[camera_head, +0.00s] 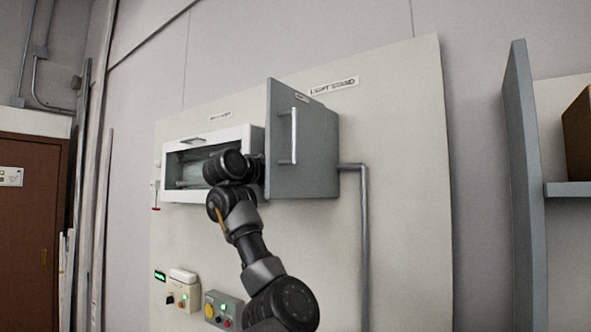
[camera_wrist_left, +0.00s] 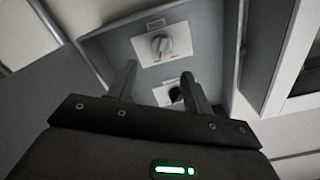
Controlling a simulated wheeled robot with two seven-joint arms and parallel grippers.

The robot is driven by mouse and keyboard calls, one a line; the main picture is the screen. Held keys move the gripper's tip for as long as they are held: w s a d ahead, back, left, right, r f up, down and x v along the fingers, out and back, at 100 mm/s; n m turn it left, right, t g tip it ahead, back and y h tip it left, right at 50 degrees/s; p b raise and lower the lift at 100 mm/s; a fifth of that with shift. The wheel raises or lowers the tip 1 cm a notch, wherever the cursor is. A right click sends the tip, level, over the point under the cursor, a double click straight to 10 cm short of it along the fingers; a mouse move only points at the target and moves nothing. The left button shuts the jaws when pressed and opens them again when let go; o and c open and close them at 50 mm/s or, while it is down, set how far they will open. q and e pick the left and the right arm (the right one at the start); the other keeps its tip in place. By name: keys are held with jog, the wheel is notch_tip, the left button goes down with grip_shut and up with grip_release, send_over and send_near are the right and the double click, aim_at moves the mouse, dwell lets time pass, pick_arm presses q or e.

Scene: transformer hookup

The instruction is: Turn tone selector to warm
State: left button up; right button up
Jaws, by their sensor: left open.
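In the left wrist view, two round knobs on white plates are set in a grey box (camera_wrist_left: 118,48). The lower knob (camera_wrist_left: 176,94) is dark and partly covered by a finger. I cannot tell which is the tone selector; their labels are unreadable. My left gripper (camera_wrist_left: 160,74) is open, its two fingers pointing toward the knobs, with nothing visibly held. In the head view my left arm reaches up to the box, and the open grey door (camera_head: 302,152) hides the knobs there. My right gripper is not in view.
A white-framed case (camera_head: 187,135) with a glass front is left of the door. Below are a grey button box (camera_head: 222,310) and a pale switch box (camera_head: 183,284). A grey pipe (camera_head: 364,230) runs down at the right. A grey shelf unit (camera_head: 522,180) stands farther right.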

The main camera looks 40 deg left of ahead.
pick_arm(q)
jog(key=w+p, duration=0.1)
jog(key=w, duration=0.1)
jog(key=w+p, duration=0.1)
jog(key=w, duration=0.1)
jog(key=w+p, duration=0.1)
jog(key=w, duration=0.1)
jog(key=shift+w+a+p, duration=0.35)
jog(key=shift+w+a, duration=0.05)
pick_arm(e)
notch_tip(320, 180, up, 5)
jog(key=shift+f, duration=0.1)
